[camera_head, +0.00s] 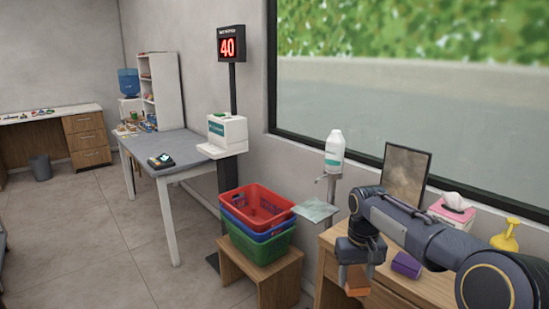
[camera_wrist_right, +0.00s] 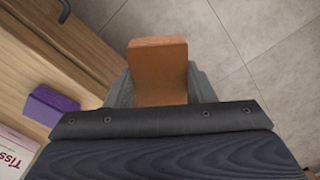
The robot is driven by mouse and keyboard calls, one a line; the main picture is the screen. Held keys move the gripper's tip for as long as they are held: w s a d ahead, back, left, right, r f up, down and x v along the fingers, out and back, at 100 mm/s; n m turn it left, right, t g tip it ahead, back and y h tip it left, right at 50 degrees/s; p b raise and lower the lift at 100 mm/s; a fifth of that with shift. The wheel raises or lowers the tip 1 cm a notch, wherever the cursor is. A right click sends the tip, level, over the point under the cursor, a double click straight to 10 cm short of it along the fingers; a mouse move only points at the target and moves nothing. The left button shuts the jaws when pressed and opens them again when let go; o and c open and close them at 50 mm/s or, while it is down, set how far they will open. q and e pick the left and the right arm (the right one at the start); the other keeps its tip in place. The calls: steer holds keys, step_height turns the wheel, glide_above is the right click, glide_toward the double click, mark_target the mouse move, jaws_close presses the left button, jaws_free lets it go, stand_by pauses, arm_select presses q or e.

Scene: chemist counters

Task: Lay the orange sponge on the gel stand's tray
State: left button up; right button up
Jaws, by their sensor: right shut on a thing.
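My right gripper (camera_head: 355,272) is shut on the orange sponge (camera_head: 357,282) and holds it by the front edge of the wooden counter. In the right wrist view the sponge (camera_wrist_right: 158,72) sits between the two fingers, with floor and the counter's drawer front beyond it. The gel stand (camera_head: 333,160) carries a white bottle at its top. Its tray (camera_head: 314,211) is a pale plate below the bottle, left of my right gripper and apart from it. The tray looks bare. My left gripper is not in view.
A purple block (camera_head: 406,265), a tissue box (camera_head: 452,212), a yellow pump bottle (camera_head: 506,236) and a dark framed panel (camera_head: 407,176) are on the counter (camera_head: 330,240). Stacked red, blue and green baskets (camera_head: 258,245) stand on a wooden stool (camera_head: 275,285) left of the tray.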

mark_target(353, 279)
steer(key=shift+m, duration=0.4)
steer(key=w+f, duration=0.2)
steer(key=f, duration=0.1)
steer(key=shift+w+d+f, duration=0.1)
steer(key=shift+d+f, duration=0.1)
steer(key=shift+f, duration=0.05)
steer(key=s+f, duration=1.3)
steer(key=f, duration=0.1)
steer(key=shift+s+f, duration=0.2)
steer(key=shift+s, duration=0.2)
steer(key=shift+r, duration=0.15)
